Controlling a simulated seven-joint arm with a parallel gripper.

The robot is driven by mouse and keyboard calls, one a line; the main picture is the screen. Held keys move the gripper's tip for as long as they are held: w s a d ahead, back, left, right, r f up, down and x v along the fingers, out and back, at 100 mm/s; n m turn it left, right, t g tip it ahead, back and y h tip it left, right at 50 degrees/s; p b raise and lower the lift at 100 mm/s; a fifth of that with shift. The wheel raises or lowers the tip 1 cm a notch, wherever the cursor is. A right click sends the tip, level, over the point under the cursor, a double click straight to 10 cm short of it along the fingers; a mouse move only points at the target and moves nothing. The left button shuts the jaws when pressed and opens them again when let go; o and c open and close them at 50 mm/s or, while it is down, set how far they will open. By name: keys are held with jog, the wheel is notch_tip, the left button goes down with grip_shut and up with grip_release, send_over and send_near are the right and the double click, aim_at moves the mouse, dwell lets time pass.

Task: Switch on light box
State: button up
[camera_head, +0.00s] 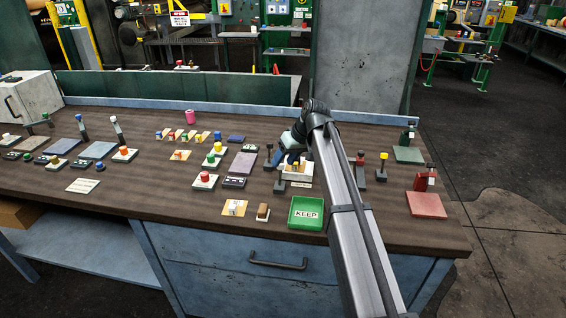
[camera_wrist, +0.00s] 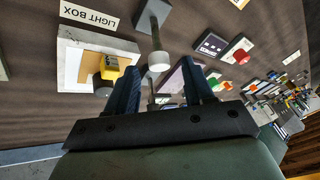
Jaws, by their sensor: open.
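The light box is a pale block with a tan plate in the wrist view (camera_wrist: 68,62), beside a label reading LIGHT BOX (camera_wrist: 88,13). A yellow and black switch piece (camera_wrist: 107,70) stands on it. In the head view the light box (camera_head: 298,177) is partly hidden under my arm, with its label (camera_head: 301,184) in front. My gripper (camera_wrist: 162,75) is open, its two dark fingers apart. The left finger is close beside the yellow and black piece in the wrist view; whether they touch cannot be told. In the head view my gripper (camera_head: 293,146) is over the box's back side.
A lever with a pale round knob (camera_wrist: 158,62) on a grey base shows between my fingertips in the wrist view. A green KEEP tray (camera_head: 318,204) lies in front. Black levers (camera_head: 280,183) and (camera_head: 360,170) flank the box. Many buttons and switches fill the bench leftward.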

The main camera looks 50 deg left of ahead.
jog(key=shift+x, duration=0.9)
jog(key=shift+c, duration=0.3)
grip_shut()
